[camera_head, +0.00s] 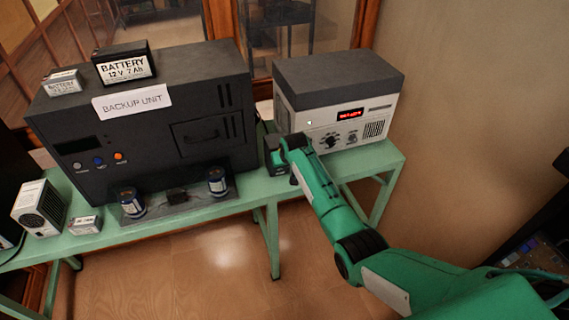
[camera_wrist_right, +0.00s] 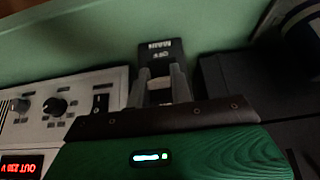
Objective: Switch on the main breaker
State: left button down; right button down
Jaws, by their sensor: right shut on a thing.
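The main breaker (camera_wrist_right: 158,50) is a black block with a white "MAIN" label, upside down in the right wrist view. A smaller white marking below the label is too blurred to read for certain. My right gripper (camera_wrist_right: 161,82) is shut on the breaker's lever, whose dark part shows between the two grey fingers. My left gripper is not in view.
The dark backup unit (camera_head: 150,140) stands left of the gripper, with batteries (camera_head: 124,64) on top. The white power unit (camera_head: 345,130) with a red display and knobs stands close at right. All are on a green bench (camera_head: 375,160). Blue cylinders (camera_head: 217,182) stand in front.

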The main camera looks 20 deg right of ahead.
jog(key=c, duration=1.2)
grip_release()
jog(key=shift+c, duration=0.2)
jog(key=b+v, duration=0.2)
jog(key=v, duration=1.1)
jog(key=shift+s+r, duration=0.2)
jog(key=shift+r, duration=0.1)
